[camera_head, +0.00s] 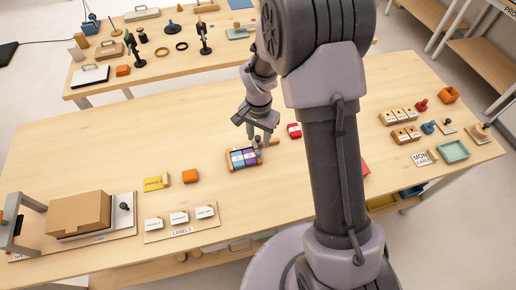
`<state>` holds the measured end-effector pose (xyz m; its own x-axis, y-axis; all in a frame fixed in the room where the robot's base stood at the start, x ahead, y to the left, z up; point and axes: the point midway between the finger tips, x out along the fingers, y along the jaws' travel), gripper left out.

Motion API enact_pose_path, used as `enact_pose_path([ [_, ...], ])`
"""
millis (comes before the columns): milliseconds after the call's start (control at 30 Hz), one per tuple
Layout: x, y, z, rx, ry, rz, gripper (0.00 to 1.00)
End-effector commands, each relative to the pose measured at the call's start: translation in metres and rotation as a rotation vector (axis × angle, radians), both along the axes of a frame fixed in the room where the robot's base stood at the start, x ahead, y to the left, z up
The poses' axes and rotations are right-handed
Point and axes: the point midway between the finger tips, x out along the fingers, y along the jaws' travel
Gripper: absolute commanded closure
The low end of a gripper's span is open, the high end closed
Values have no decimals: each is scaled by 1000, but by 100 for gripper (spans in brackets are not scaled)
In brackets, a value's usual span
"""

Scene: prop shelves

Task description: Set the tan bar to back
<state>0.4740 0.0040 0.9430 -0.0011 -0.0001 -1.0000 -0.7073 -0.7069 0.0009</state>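A small tan-framed block set (243,158) with blue, white and purple faces lies on the near table, left of my arm. A short tan piece (272,143) shows just right of it, close to a small dark grey knob (257,142). I cannot tell for sure which tan part is the bar. My gripper (256,133) points down just above and behind the block set, by the knob. Its fingers look spread apart. I cannot tell whether they touch the knob or the tan piece, and no held object shows.
A red-and-white item (294,131) lies just right of the gripper. A cardboard box (78,213) sits at the far left. The table's middle left is clear.

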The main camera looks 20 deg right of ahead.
Motion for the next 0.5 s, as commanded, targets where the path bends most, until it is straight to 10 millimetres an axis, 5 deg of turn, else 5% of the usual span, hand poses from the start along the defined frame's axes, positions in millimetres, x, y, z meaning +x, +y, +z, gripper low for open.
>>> enact_pose_path([
  [200,0,0,-56,0,1,0,60],
  [500,0,0,-76,0,0,0,60],
])
